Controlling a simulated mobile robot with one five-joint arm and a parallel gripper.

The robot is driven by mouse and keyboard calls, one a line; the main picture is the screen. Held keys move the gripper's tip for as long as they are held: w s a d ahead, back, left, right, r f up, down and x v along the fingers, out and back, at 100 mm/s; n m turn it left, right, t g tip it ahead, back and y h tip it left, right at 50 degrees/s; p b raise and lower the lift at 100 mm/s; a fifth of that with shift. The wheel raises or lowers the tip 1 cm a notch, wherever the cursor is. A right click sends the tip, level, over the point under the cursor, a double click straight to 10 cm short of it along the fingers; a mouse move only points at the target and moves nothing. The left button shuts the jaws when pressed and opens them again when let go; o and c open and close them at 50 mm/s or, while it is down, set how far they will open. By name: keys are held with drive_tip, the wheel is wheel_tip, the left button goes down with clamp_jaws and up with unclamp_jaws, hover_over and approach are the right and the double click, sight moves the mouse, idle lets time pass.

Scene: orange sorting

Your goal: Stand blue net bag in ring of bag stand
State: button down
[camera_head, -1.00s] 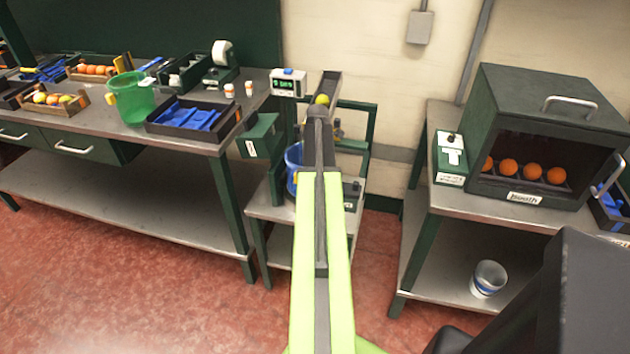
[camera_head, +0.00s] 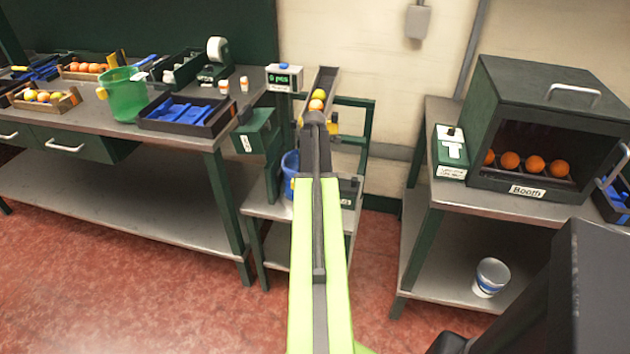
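My arm reaches away from me up the middle of the view, and my gripper (camera_head: 315,118) at its far end is seen from behind, so its fingers are hidden. A blue rounded thing (camera_head: 290,163), perhaps the blue net bag, shows partly behind my arm on the left, by a small green-framed stand (camera_head: 270,170). I cannot tell whether it sits in a ring; no ring is clearly visible. My gripper's end appears just below a sloping chute (camera_head: 325,80) holding a yellow-green fruit (camera_head: 319,94) and an orange one (camera_head: 316,104).
A counter display (camera_head: 284,78) stands left of the chute. The left bench holds a green bucket-like container (camera_head: 123,98), a dark tray with blue pieces (camera_head: 185,114) and fruit crates (camera_head: 45,99). At right, a table carries a booth (camera_head: 540,130) with oranges. Red floor lies open at lower left.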

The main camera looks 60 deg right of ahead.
idle(0.3)
drive_tip(key=c, duration=1.5)
unclamp_jaws()
drive_tip(key=shift+c, duration=0.2)
drive_tip(key=shift+s+r, duration=0.1)
wheel_tip(320, 180, up, 9)
drive_tip(key=p, duration=0.9)
drive_tip(key=shift+s, duration=0.1)
